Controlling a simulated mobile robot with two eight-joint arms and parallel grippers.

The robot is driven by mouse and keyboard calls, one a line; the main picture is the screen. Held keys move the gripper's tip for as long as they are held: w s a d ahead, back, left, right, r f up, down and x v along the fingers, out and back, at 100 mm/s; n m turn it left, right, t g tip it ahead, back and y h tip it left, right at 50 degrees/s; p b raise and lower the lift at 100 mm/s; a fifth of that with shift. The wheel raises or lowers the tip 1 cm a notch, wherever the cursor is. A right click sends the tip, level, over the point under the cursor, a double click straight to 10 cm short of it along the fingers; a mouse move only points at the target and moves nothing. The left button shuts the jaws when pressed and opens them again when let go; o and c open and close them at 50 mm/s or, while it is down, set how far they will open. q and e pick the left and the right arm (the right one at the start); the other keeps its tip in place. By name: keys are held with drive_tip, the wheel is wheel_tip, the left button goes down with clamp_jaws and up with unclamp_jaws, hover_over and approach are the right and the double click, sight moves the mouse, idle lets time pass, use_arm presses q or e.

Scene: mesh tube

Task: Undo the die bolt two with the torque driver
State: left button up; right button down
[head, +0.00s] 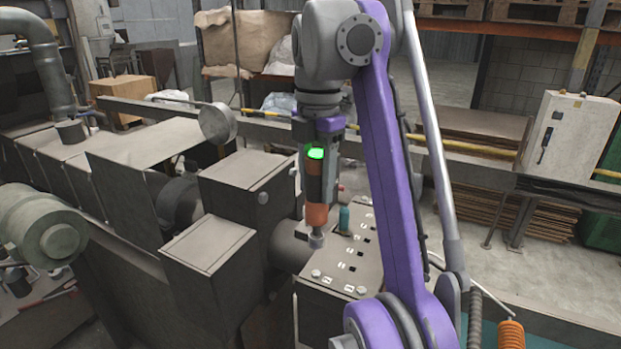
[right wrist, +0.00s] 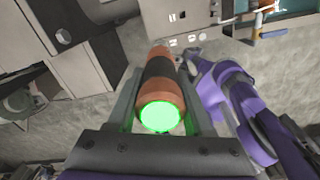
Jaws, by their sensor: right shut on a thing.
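My right gripper (head: 317,175) is shut on the torque driver (head: 317,213), an orange and dark grey cylinder with a bright green lit end. The driver hangs about upright, its grey socket tip (head: 316,240) pointing down at the left edge of the panel top (head: 338,255). I cannot tell whether the tip touches a bolt; the spot under it is hidden. Round bolt heads show at the panel's near edge, one on the left (head: 316,274) and one on the right (head: 361,290). In the right wrist view the driver (right wrist: 160,85) lies between my fingers. My left gripper is not in view.
A teal piece (head: 345,219) stands on the panel just right of the driver. Grey machine boxes (head: 250,185) stand close on the left. A dark cylinder (head: 290,246) meets the panel's left side. A white cabinet (head: 566,135) stands at the back right.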

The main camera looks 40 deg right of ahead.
sight(316, 225)
drive_tip(key=shift+s+a+r, duration=0.25)
drive_tip(key=shift+s+a, duration=0.05)
drive_tip(key=shift+s, duration=0.25)
drive_tip(key=shift+s+f, duration=0.15)
drive_tip(key=shift+f, duration=0.35)
drive_tip(key=shift+f+b, duration=0.3)
drive_tip(key=shift+f, duration=2.35)
drive_tip(key=shift+a, duration=0.1)
drive_tip(key=shift+f, duration=0.5)
